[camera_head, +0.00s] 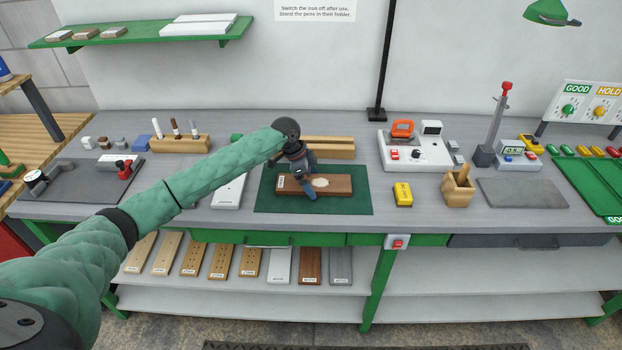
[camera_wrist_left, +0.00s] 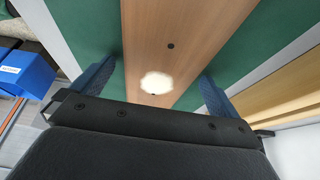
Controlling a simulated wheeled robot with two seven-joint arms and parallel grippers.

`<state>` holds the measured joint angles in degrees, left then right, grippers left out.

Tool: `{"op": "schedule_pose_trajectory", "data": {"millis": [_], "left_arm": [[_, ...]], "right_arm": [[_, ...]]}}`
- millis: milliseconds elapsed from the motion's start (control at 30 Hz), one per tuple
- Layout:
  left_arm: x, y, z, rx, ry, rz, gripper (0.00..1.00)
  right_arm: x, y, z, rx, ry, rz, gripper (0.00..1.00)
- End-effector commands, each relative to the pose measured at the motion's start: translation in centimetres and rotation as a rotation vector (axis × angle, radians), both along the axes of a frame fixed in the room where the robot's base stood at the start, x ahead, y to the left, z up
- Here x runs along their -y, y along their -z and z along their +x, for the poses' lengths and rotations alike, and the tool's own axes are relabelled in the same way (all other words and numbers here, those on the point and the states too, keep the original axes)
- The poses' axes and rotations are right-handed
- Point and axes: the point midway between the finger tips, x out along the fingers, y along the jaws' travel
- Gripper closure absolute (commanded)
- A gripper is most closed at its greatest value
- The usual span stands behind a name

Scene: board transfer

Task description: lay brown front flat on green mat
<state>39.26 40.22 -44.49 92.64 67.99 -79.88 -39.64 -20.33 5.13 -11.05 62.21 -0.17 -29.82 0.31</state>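The brown front (camera_head: 345,186) lies flat on the green mat (camera_head: 270,203), with its long side running left to right. It has a pale round patch and a white label at its left end. My left gripper (camera_head: 309,192) is over the front's left half. In the left wrist view, the gripper (camera_wrist_left: 155,88) is open, with one blue finger on each side of the brown front (camera_wrist_left: 190,45) and green mat visible beside it. Whether either finger touches the front's edge I cannot tell. My right gripper is not in view.
A wooden holder (camera_head: 330,153) stands behind the mat. A white panel (camera_head: 228,192) lies to its left, a yellow meter (camera_head: 403,194) to its right. A white soldering station (camera_head: 415,152) stands at the back right. Several boards (camera_head: 220,262) lean on the shelf below.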

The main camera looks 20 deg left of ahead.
Motion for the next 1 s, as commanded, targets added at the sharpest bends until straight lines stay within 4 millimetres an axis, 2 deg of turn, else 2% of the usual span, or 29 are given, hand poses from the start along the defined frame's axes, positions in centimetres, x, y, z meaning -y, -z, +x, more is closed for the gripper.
{"op": "schedule_pose_trajectory", "data": {"millis": [300,433,500,567,800,1000], "left_arm": [[0.0,0.1,0.0,0.0,0.0,0.001,0.0],[-0.4,-0.7,-0.1,0.002,-0.001,0.001,0.0],[-0.7,-1.3,-0.1,0.001,-0.001,0.001,0.0],[-1.0,-2.0,-0.2,0.003,-0.001,0.001,0.0],[-2.2,-5.1,-0.6,0.002,0.0,0.001,0.0],[-2.8,-6.7,-0.8,0.0,0.0,0.001,0.0]], "right_arm": [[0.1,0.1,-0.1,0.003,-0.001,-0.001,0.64],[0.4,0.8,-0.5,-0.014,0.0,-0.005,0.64],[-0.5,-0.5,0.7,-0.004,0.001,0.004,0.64],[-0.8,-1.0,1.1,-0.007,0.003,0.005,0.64],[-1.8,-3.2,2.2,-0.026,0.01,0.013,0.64],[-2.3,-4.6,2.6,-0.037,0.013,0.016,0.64]]}}
